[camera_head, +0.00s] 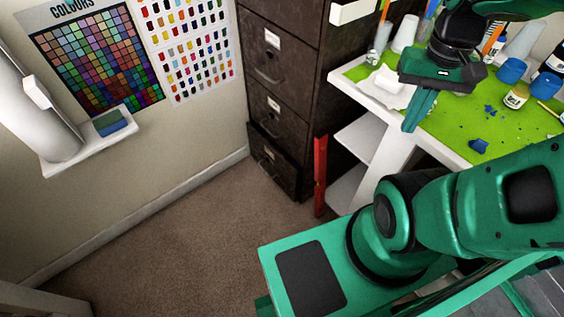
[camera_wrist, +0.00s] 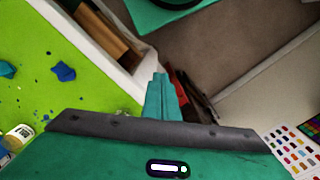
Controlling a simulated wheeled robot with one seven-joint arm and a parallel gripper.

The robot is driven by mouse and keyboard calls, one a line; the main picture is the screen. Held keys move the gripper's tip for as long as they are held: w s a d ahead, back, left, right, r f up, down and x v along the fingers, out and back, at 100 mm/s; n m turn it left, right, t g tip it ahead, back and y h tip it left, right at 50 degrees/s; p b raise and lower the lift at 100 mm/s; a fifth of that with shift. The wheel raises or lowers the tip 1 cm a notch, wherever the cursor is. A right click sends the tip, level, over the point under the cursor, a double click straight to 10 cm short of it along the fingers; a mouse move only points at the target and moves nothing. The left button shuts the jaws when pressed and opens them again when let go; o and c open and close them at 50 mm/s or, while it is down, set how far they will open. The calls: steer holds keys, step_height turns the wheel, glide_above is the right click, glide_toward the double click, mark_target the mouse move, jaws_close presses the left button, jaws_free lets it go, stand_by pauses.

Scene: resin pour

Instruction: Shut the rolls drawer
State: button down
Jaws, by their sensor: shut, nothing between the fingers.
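A dark brown cabinet (camera_head: 284,60) with several stacked drawers stands against the wall in the head view. Its lowest drawer (camera_head: 272,160) stands out from the front, partly open, with a dark gap at its top. The upper drawer fronts look flush. The drawer labels are too small to read, so I cannot tell by name which is the rolls drawer. My gripper (camera_head: 415,122) is shut and empty, over the front left edge of the worktable, to the right of the cabinet and well above the low drawer. Its closed fingers also show in the wrist view (camera_wrist: 159,97).
The worktable (camera_head: 448,151) has a green mat (camera_head: 430,125) with cups, bottles and blue bits. A red upright piece (camera_head: 320,175) stands between cabinet and table. A wall ledge (camera_head: 75,155) holds a blue-green block (camera_head: 110,121). Carpet (camera_head: 190,235) before the cabinet is clear.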

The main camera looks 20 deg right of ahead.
steer(key=shift+w+a, duration=0.25)
steer(key=shift+w, duration=0.2)
